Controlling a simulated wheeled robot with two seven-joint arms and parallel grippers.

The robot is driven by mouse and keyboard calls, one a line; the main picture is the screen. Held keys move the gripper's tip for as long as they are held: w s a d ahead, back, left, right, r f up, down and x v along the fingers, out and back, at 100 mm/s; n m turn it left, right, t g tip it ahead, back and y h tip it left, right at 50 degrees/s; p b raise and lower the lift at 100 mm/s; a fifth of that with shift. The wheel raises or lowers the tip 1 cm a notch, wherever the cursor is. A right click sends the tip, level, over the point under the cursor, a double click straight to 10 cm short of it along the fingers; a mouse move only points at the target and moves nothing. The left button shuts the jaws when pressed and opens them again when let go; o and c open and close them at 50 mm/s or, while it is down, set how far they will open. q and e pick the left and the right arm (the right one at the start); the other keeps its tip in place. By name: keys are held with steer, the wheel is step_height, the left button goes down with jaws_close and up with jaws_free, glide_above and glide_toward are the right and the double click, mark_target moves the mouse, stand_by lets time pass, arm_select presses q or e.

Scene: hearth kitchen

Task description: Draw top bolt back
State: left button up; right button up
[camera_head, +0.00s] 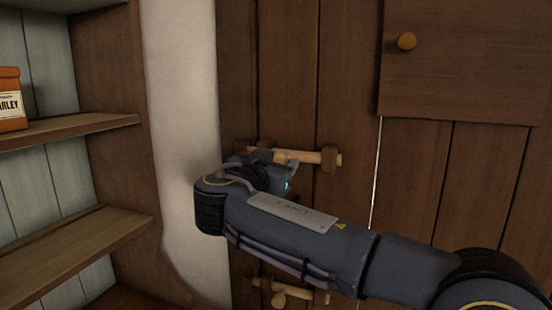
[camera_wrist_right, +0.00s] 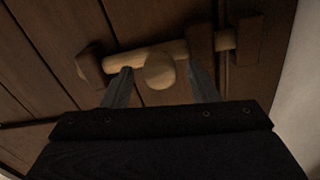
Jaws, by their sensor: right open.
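The top bolt (camera_head: 301,156) is a pale wooden bar lying across the dark plank door, with a darker bracket (camera_head: 329,158) near its right end. In the right wrist view the bar (camera_wrist_right: 122,60) runs through brackets at left and right and across a dark gap into the far right bracket (camera_wrist_right: 250,38). Its round knob (camera_wrist_right: 160,71) faces the wrist camera. My right gripper (camera_wrist_right: 160,76) is open, one finger on each side of the knob, with no clear grip on it. In the head view my right arm hides the knob. My left gripper is not in view.
A lower bolt (camera_head: 292,290) sits on the same door, partly behind my right arm. A hatch with a round knob (camera_head: 407,41) is at upper right.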

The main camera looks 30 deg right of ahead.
mark_target(308, 158)
steer(key=shift+w+d, duration=0.1)
jaws_close()
steer(key=s+d+b, duration=0.1)
steer(key=s+b, duration=0.1)
steer(key=s+d+b, duration=0.1)
steer(key=d+b, duration=0.1)
steer(key=shift+s+f, duration=0.2)
steer(key=shift+s, duration=0.15)
steer(key=shift+d+r, duration=0.1)
steer(key=shift+c, duration=2.3)
jaws_free()
steer(key=o, duration=0.5)
steer(key=shift+s+d, duration=0.1)
steer(key=shift+c, duration=0.2)
